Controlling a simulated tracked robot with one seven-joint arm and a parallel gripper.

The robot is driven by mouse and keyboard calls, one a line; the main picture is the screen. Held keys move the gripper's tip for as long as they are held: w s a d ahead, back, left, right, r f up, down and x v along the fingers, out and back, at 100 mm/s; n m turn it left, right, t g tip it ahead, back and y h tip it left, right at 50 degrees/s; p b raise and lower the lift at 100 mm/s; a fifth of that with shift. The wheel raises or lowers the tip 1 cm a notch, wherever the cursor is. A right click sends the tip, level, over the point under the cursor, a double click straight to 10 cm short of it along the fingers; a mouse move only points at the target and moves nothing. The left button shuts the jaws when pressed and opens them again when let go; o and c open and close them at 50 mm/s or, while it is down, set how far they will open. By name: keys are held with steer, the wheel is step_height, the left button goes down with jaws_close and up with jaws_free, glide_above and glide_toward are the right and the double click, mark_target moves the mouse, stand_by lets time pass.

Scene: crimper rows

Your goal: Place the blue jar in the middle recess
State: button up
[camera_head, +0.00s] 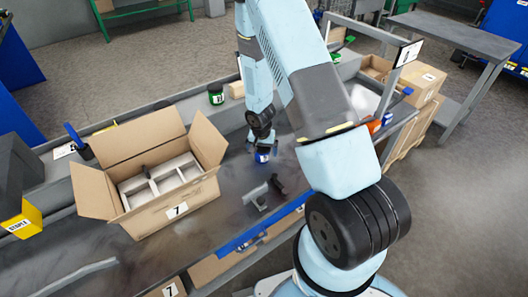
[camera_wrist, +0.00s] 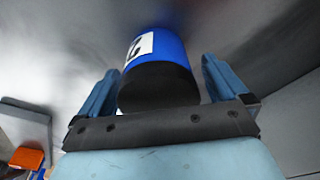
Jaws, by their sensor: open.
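The blue jar (camera_head: 262,157) stands on the dark bench below my gripper (camera_head: 262,143). In the wrist view the blue jar (camera_wrist: 168,48) shows a white label and a dark lid facing the camera. The two fingers of my gripper (camera_wrist: 158,85) are open, one on either side of the jar; I cannot tell if they touch it.
A green-banded jar (camera_head: 216,94) and small wooden block (camera_head: 236,90) stand behind. The box flaps stick outward. A metal frame with a sign (camera_head: 409,53) rises on the right.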

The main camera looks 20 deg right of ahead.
steer(key=shift+f, duration=0.4)
steer(key=shift+c, duration=0.4)
steer(key=shift+w, duration=0.1)
steer(key=c, duration=1.7)
steer(key=shift+o, duration=0.2)
steer(key=shift+r, duration=0.1)
steer(key=shift+r, duration=0.1)
